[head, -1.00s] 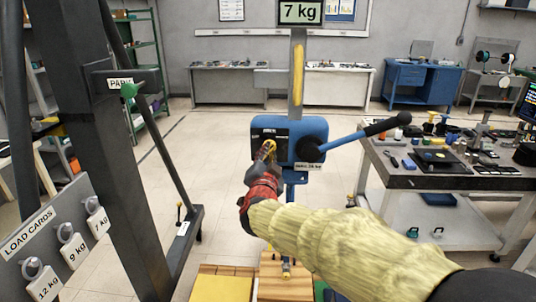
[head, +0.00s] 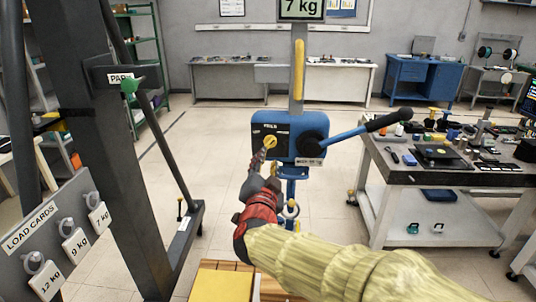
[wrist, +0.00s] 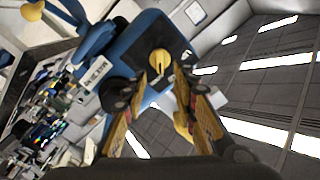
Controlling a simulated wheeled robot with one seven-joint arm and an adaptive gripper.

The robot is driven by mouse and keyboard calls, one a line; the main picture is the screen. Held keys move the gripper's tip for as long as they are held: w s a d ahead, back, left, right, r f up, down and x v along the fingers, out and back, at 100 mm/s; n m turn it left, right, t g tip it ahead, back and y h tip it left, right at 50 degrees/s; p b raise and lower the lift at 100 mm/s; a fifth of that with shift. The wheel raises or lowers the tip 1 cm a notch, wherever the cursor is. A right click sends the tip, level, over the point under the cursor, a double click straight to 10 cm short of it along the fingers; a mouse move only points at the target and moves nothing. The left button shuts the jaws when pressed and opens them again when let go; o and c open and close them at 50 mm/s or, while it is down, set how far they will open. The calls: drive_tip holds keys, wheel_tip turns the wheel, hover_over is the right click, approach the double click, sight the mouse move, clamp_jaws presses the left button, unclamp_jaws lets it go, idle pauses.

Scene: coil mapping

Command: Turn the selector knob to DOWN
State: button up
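The yellow selector knob (head: 270,142) sits on a black panel (head: 257,133) at the left of the blue control box (head: 287,122). It also shows in the wrist view (wrist: 160,62), ahead of and between my fingertips. The small labels around the knob are too blurred to read surely, so I cannot tell which position it points at. My gripper (head: 260,162) is just below and in front of the knob, at the lower left of the box. In the wrist view my gripper (wrist: 170,82) has its fingers spread, with nothing held between them.
A blue lever with a black grip (head: 388,120) reaches right from the box. A sign reading 7 kg (head: 300,9) tops the post (head: 299,70). A dark frame (head: 115,160) and load cards (head: 75,245) stand left. A cluttered workbench (head: 450,180) is at right.

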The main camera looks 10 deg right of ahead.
drive_tip(key=shift+v, duration=2)
drive_tip(key=a+f+n+g+y, duration=0.2)
drive_tip(key=a+f+n+y, duration=0.4)
drive_tip(key=a, duration=0.3)
drive_tip(key=s+a+f+n+g+y, duration=0.4)
drive_tip(key=s+a+f+g, duration=0.1)
drive_tip(key=s+f, duration=0.25)
drive_tip(key=s+d+f+n+g+h, duration=0.1)
drive_tip(key=s+d+f+n+g, duration=0.2)
drive_tip(key=s, duration=0.5)
drive_tip(key=s+d+f+g+h, duration=0.1)
drive_tip(key=s+d+g, duration=0.1)
drive_tip(key=s+d, duration=0.45)
drive_tip(key=s+d+r+m+h+p, duration=0.1)
drive_tip(key=s+d+r+h, duration=0.1)
drive_tip(key=s+d+r, duration=0.2)
drive_tip(key=s+d, duration=0.2)
drive_tip(key=d, duration=0.2)
drive_tip(key=shift+s+d+r, duration=0.3)
drive_tip(key=shift+s+d, duration=0.05)
drive_tip(key=shift+s, duration=0.05)
